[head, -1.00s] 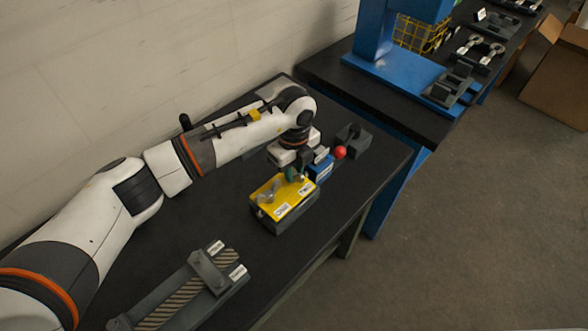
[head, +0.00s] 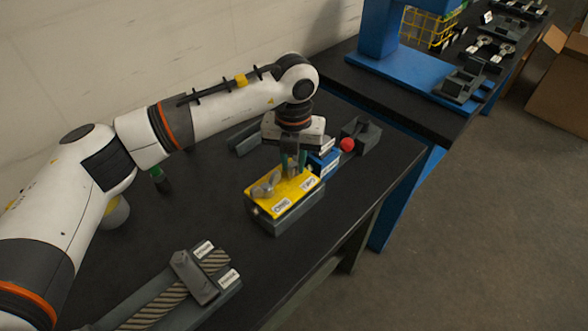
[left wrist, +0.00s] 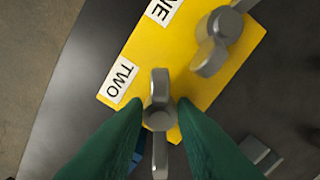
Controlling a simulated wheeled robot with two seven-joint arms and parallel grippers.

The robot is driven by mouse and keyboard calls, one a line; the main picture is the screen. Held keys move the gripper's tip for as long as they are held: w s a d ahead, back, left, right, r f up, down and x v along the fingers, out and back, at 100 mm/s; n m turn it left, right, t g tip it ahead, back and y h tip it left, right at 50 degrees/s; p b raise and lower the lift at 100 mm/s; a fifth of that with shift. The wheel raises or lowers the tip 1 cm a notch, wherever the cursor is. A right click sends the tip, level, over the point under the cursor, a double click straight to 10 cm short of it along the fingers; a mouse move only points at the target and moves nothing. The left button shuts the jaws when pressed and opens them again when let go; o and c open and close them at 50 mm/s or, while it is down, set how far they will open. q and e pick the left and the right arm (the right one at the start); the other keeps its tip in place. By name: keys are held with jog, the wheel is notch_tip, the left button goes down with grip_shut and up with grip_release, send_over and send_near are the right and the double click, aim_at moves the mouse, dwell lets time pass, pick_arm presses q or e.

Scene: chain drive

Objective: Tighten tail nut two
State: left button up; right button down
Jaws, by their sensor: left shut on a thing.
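The yellow plate (head: 293,193) sits on a grey block (head: 285,222) on the black table and carries labels ONE and TWO. Tail nut two, a grey wing nut (left wrist: 159,86), stands by the TWO label (left wrist: 120,80) with its wings pointing up and down in the left wrist view. My left gripper (head: 292,170) points down, its green fingers shut on nut two from both sides. Nut two is mostly hidden by the fingers in the head view. Tail nut one (head: 267,187), another grey wing nut, is apart from the gripper; it also shows in the left wrist view (left wrist: 217,33). My right gripper is not in view.
A blue block (head: 325,163) stands close behind the yellow plate, near a red ball (head: 347,144) and a dark fixture (head: 366,132). A grey tray with a striped strip (head: 160,306) under a clamp lies at the front left. A blue press (head: 405,75) stands on the far table.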

pick_arm(q)
jog(key=m+b, duration=0.3)
jog(key=shift+f+m, duration=0.1)
jog(key=shift+m, duration=0.3)
jog(key=m+b, duration=0.3)
jog(key=shift+w+a+m, duration=0.1)
jog(key=shift+a+m, duration=0.05)
jog(key=shift+m, duration=0.15)
jog(key=m+b, duration=0.2)
jog(key=m, duration=0.1)
jog(key=shift+w+m, duration=0.1)
jog(key=shift+m, duration=0.2)
jog(key=m, duration=0.1)
jog(key=m+b, duration=0.1)
jog(key=m, duration=0.1)
jog(key=shift+w+r+m, duration=0.1)
jog(key=shift+r+m, duration=0.1)
jog(key=shift+m, duration=0.1)
jog(key=m+b, duration=0.1)
jog(key=m, duration=0.3)
jog(key=shift+w+r+m, duration=0.1)
jog(key=shift+m, duration=0.2)
jog(key=m, duration=0.5)
jog(key=shift+w, duration=0.1)
jog(key=m, duration=0.5)
jog(key=shift+w+m, duration=0.1)
jog(key=shift+m, duration=0.3)
jog(key=m, duration=0.5)
jog(key=shift+d, duration=0.25)
